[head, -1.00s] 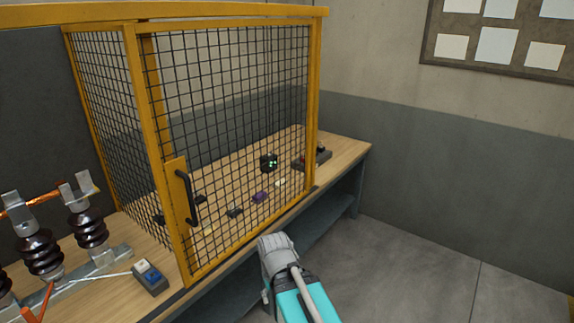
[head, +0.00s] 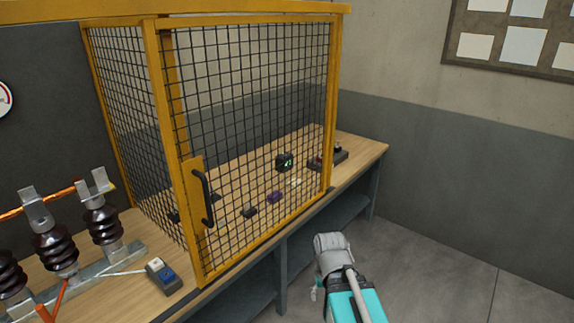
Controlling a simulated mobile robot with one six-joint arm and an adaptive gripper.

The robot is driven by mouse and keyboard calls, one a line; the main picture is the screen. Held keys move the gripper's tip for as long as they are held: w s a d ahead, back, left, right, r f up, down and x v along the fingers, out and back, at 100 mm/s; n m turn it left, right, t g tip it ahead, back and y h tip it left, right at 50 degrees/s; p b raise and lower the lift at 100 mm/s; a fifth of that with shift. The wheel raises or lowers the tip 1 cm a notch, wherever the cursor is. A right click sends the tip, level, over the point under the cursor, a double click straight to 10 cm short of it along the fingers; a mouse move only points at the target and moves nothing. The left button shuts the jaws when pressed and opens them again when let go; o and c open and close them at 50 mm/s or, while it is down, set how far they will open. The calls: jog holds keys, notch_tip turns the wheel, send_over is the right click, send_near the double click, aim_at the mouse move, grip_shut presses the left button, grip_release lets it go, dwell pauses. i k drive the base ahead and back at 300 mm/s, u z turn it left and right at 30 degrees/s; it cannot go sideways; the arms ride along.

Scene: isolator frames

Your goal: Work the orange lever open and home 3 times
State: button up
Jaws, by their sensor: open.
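An orange rod (head: 54,300), which looks like the lever, rises at a slant at the bottom left of the head view. Its lower end is cut off by the frame edge. Behind it stand several dark brown ribbed insulators (head: 55,247) with metal clips on top, on a grey metal rail (head: 108,262). A copper-coloured bar (head: 65,194) lies across the clips. My arm, with a grey joint and teal link, shows at the bottom centre-right, in front of the bench and well right of the rod. My gripper's fingers are not visible.
A yellow-framed mesh cage (head: 250,130) with a black handle (head: 208,198) stands on the wooden bench (head: 362,152). Small items sit behind its mesh. A two-button box (head: 163,276) lies between the insulators and the cage. The floor (head: 430,270) at right is clear.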

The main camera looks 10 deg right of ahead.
aim_at(56, 249)
jog(key=k, duration=0.65)
jog(key=u, duration=0.15)
jog(key=i, duration=0.65)
jog(key=u, duration=0.6)
jog(key=i, duration=0.6)
jog(key=u, duration=0.3)
